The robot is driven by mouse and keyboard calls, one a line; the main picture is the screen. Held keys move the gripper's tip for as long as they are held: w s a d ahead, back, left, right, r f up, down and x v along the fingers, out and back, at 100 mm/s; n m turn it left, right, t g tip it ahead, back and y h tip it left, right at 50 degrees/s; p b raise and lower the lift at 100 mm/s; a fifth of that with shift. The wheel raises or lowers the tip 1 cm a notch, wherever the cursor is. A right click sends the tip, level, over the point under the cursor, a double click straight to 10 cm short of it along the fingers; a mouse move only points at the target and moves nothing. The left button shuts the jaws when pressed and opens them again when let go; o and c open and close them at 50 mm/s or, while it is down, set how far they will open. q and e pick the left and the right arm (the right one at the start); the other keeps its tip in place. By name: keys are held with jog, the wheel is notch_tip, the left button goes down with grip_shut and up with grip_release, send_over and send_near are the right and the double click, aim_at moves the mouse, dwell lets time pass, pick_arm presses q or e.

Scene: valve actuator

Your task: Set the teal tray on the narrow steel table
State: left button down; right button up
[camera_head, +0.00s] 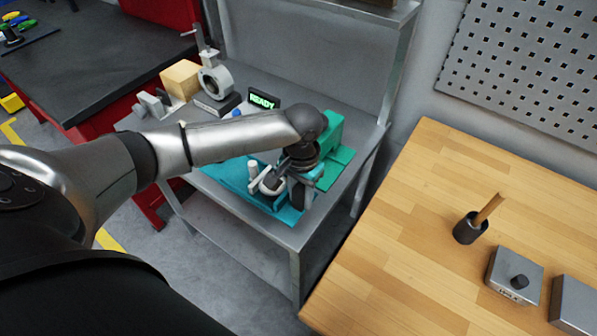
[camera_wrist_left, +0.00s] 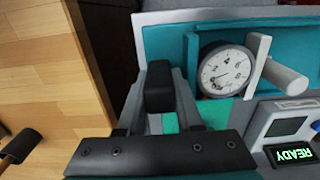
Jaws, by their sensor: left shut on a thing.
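The teal tray (camera_head: 236,174) is at the narrow steel table (camera_head: 364,137) in the head view; I cannot tell whether it rests fully on the top. It carries a white-faced gauge (camera_wrist_left: 225,73) in a teal holder and a pale cylinder (camera_wrist_left: 285,77). My left gripper (camera_wrist_left: 160,88) is shut on a dark block, which seems to be the tray's handle. In the head view my left gripper (camera_head: 299,190) is over the tray's right part, and my wrist hides some of it. The tray also shows in the left wrist view (camera_wrist_left: 160,40). My right gripper is not in view.
A READY display (camera_head: 264,101), a wooden block (camera_head: 181,79) and a grey ring-shaped fixture (camera_head: 216,82) stand behind the tray. A green mat (camera_head: 338,163) shows beside it. A wooden bench (camera_head: 420,230) is at right, with a dark cup (camera_head: 467,230).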

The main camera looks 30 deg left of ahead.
pick_arm(q)
jog(key=shift+w+a+r+p, duration=0.55)
jog(key=shift+w+a+p, duration=0.05)
jog(key=shift+w+a, duration=0.3)
notch_tip(320, 180, down, 7)
jog(key=b, duration=0.9)
jog(key=shift+r, duration=0.1)
jog(key=shift+f, duration=0.5)
jog(key=shift+c, duration=2.4)
grip_release()
jog(key=shift+f, duration=0.15)
